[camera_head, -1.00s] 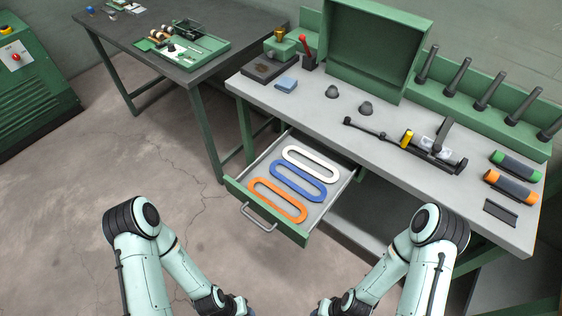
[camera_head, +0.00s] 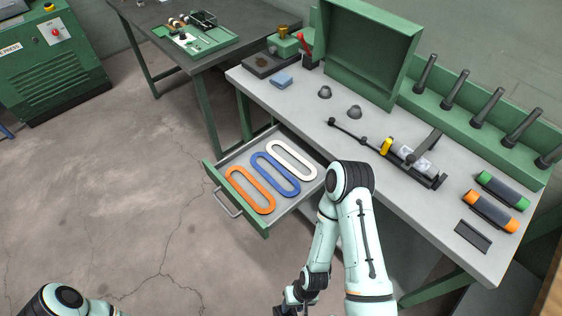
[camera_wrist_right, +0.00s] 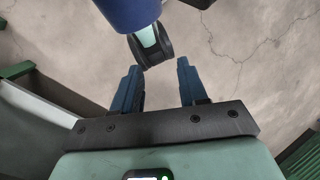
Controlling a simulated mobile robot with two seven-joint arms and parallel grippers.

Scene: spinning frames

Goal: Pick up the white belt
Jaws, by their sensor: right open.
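The white belt (camera_head: 312,176) is a flat long loop. It lies in the open drawer (camera_head: 237,207) under the workbench, on the side nearest the bench. A blue belt (camera_head: 291,191) lies beside it, then an orange belt (camera_head: 266,209) near the drawer front. My right gripper (camera_head: 292,302) is low at the bottom edge of the head view, in front of the drawer and apart from the belts. In the right wrist view its two fingers (camera_wrist_right: 158,70) are apart with nothing between them, over the floor. My left gripper is out of view; only part of that arm shows.
The workbench (camera_head: 300,125) carries a green open box (camera_head: 365,50), a black spindle assembly (camera_head: 405,155) and several spools. The drawer sticks out with a handle (camera_head: 226,204). A dark side table (camera_head: 130,12) stands behind. The floor (camera_head: 110,180) left of the drawer is clear.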

